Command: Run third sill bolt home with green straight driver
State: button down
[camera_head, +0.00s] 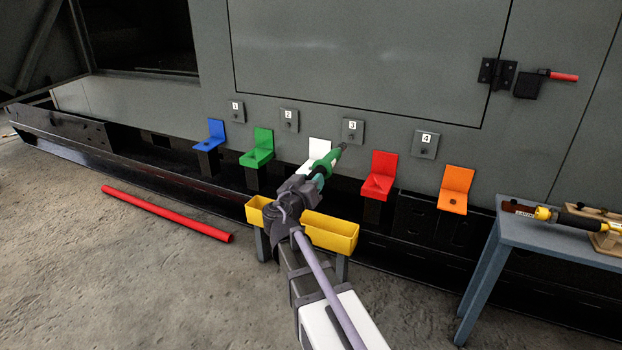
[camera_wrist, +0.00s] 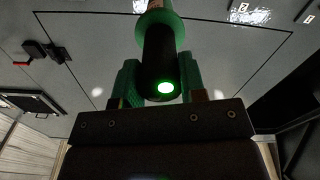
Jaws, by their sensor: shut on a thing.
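My gripper (camera_head: 315,181) is shut on the green straight driver (camera_head: 328,163) in the middle of the head view. The driver's dark tip points up and right, close to the small plate marked 3 (camera_head: 352,131); I cannot tell whether they touch. The driver partly covers the white bracket (camera_head: 319,146), third in the row on the sill. I cannot make out a bolt there. In the wrist view the driver's black body, with a lit green spot on its end, sits between the fingers of my gripper (camera_wrist: 158,82).
Blue (camera_head: 216,130), green (camera_head: 262,141), red (camera_head: 383,170) and orange (camera_head: 458,180) brackets flank the white one. Yellow bins (camera_head: 330,232) stand below my gripper. A blue-grey table (camera_head: 545,231) with another tool is at right. A red bar (camera_head: 165,213) lies on the floor.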

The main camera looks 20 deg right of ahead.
aim_at(324, 167)
jog(key=shift+x, duration=4.45)
dwell(0.7)
jog(key=shift+s, duration=0.1)
dwell(0.8)
